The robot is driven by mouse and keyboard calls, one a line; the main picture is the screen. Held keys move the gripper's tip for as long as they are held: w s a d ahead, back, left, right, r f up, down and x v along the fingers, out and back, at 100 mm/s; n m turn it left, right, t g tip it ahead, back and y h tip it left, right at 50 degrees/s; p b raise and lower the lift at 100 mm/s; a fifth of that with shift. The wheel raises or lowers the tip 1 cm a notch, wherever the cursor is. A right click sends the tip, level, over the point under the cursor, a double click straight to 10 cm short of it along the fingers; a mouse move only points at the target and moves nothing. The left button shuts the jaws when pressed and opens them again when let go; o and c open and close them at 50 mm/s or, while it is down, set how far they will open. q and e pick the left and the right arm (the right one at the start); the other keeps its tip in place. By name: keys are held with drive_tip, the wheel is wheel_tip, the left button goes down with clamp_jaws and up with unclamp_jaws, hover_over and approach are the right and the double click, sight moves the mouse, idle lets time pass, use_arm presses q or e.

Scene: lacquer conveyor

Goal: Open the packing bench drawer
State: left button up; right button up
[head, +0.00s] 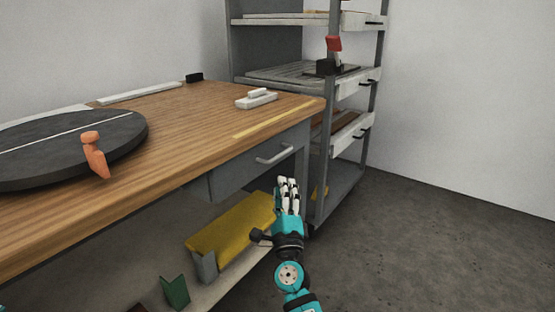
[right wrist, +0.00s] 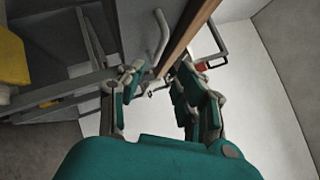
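The packing bench drawer (head: 240,172) is a grey front under the bench's wooden top, and it looks closed. Its pale bar handle (head: 275,154) is on the front and also shows in the right wrist view (right wrist: 160,35), above the fingertips. My right gripper (head: 288,184) is just below and slightly right of the handle in the head view, with fingers pointing up. In the right wrist view, the right gripper (right wrist: 162,76) has its fingers apart with nothing between them. It appears apart from the handle.
The wooden bench top (head: 190,120) carries a dark round turntable (head: 60,160) with an orange figure-like object (head: 94,155). A grey shelf rack (head: 318,180) stands close behind the drawer's right end. A yellow object (head: 228,226) lies on the lower shelf. Floor at right is clear.

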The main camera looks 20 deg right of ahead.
sight(279, 156)
drive_tip(key=b+x, duration=0.2)
drive_tip(key=x, duration=0.9)
drive_tip(key=shift+w+d, duration=0.1)
drive_tip(key=shift+w, duration=0.25)
clamp_jaws()
